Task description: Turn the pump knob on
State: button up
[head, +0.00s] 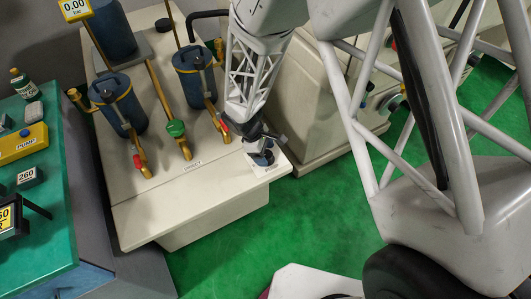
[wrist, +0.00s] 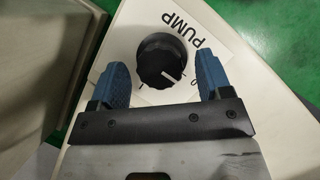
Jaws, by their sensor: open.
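The black round pump knob (wrist: 162,58) sits on a white label marked PUMP (wrist: 221,38) in the wrist view. Its white pointer line points to the lower right, toward the 0 mark. The I mark lies at the lower left. My gripper (wrist: 161,74) is open, with one blue finger on each side of the knob and a gap to it on both sides. In the head view, my gripper (head: 262,143) is over the front right corner of the cream cabinet, and the knob (head: 262,158) is partly hidden below it.
The cream cabinet top (head: 150,206) carries blue canisters (head: 119,104), brass pipes and a green valve handle (head: 175,128) left of my gripper. A teal bench (head: 55,222) stands at the far left. The green floor (head: 320,220) is open in front.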

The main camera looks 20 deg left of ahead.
jog(key=shift+d+f, duration=0.15)
jog(key=shift+f, duration=0.25)
jog(key=c, duration=0.9)
